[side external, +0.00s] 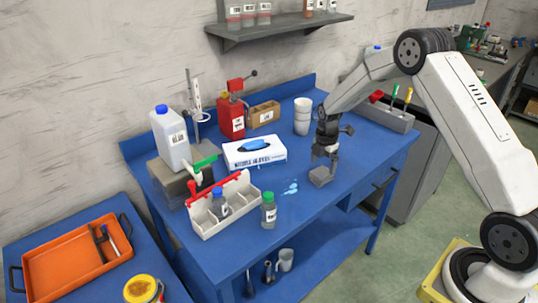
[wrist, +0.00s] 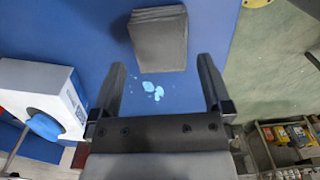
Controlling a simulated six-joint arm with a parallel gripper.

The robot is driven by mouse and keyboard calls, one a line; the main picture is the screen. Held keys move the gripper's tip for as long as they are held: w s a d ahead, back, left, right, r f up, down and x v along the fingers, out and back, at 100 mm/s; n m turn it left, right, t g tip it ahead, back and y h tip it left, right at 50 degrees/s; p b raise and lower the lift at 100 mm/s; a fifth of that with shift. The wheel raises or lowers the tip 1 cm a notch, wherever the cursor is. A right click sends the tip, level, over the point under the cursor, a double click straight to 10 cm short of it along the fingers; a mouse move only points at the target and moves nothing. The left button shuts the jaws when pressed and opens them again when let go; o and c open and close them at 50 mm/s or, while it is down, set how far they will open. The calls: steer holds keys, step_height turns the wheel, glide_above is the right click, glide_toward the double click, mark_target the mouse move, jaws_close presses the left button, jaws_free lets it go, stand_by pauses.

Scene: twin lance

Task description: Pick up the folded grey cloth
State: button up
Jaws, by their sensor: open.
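The folded grey cloth (wrist: 158,40) lies on the blue table, a dark grey layered rectangle at the top of the wrist view, beyond my fingertips. In the side view the cloth (side external: 321,177) shows just below my gripper (side external: 325,151), near the table's front edge. In the wrist view my gripper (wrist: 161,64) is open and empty, with its fingers to either side of the cloth's near end. The height gap between fingers and cloth is hard to judge.
A light-blue spill (wrist: 153,91) lies between the fingers in the wrist view. A glove box (side external: 254,151) stands to the left, with a white caddy (side external: 225,222) and green-capped bottle (side external: 269,211) farther left. White cups (side external: 302,117) stand behind my gripper.

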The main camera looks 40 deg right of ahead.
mark_target(322, 172)
steer(key=shift+f, duration=2.15)
steer(key=c, duration=1)
steer(key=shift+c, duration=0.2)
steer(key=shift+r, duration=0.15)
steer(key=shift+r, duration=0.5)
steer(key=s+a+r, duration=0.3)
steer(key=s+r, duration=0.8)
steer(key=s, duration=0.2)
steer(key=shift+s+a+r, duration=0.25)
steer(key=shift+a+r, duration=0.1)
steer(key=shift+a, duration=0.05)
